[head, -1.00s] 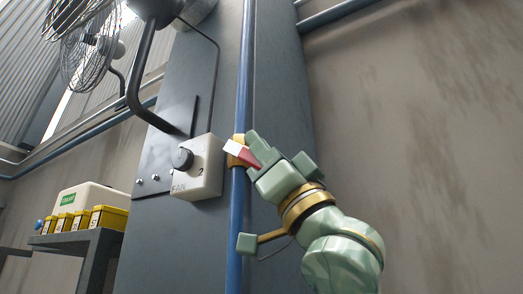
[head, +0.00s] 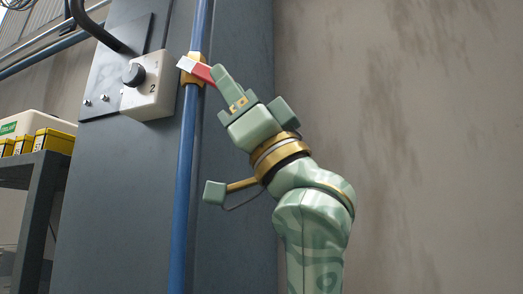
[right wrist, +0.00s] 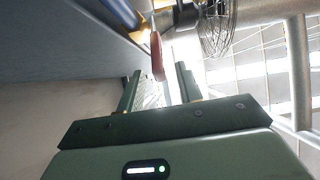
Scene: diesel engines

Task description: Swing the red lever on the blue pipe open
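The red lever (head: 202,72) with a white end sits on a brass valve (head: 194,80) on the upright blue pipe (head: 184,165). It sticks out to the right and slightly down, towards my right gripper (head: 219,90). In the right wrist view the red lever (right wrist: 157,58) reaches in between the spread fingers of my right gripper (right wrist: 158,80), which is open. The blue pipe (right wrist: 126,14) shows beyond at the top. Part of the lever is hidden behind a finger in the head view. My left gripper is not in view.
A white fan switch box (head: 148,88) with a dark knob stands left of the pipe on the grey column (head: 112,190). A shelf (head: 42,190) with yellow boxes is at far left. The wall to the right is clear.

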